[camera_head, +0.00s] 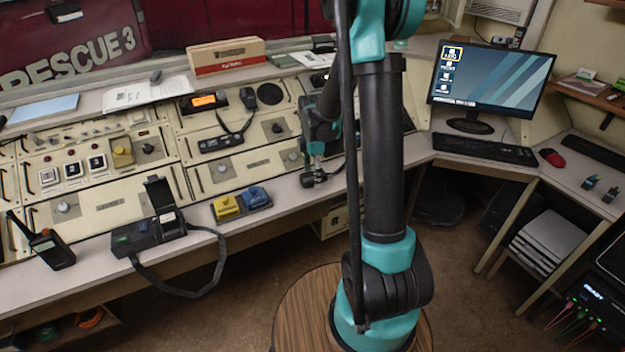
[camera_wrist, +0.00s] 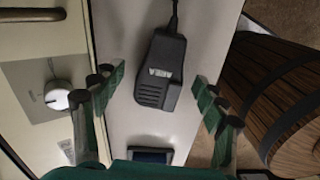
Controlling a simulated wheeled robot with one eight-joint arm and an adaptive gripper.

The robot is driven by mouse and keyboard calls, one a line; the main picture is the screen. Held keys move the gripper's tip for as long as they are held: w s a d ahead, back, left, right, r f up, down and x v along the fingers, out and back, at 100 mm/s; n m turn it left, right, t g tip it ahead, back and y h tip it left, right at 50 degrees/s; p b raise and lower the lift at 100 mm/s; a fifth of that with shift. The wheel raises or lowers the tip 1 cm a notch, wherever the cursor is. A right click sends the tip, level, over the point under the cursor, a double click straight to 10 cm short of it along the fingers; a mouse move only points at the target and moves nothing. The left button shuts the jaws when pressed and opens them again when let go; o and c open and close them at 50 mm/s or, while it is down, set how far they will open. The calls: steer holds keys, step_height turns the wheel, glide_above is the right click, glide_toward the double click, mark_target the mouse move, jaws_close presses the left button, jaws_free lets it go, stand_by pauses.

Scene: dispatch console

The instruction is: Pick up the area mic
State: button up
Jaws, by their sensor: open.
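The area mic (camera_wrist: 161,72) is a black, blocky hand mic with white "AREA" lettering and a cord at its far end. It lies on the pale desk ledge in the wrist view, between my open fingers, with a gap on each side. My gripper (camera_wrist: 160,88) is open and empty, its green-padded fingers pointing down around the mic. In the head view my gripper (camera_head: 313,180) hangs over the desk's front ledge, left of my upright arm link.
A white knob (camera_wrist: 57,98) sits on the panel left of the fingers. A small dark-screened device (camera_wrist: 150,156) lies near the palm. A wooden barrel-like thing (camera_wrist: 272,92) stands right of the ledge. Yellow (camera_head: 226,207) and blue (camera_head: 256,197) blocks sit further left on the ledge.

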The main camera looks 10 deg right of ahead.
steer(key=shift+f, duration=0.2)
steer(key=shift+c, duration=0.6)
steer(key=c, duration=1.2)
steer(key=shift+c, duration=0.3)
steer(key=shift+r, duration=0.1)
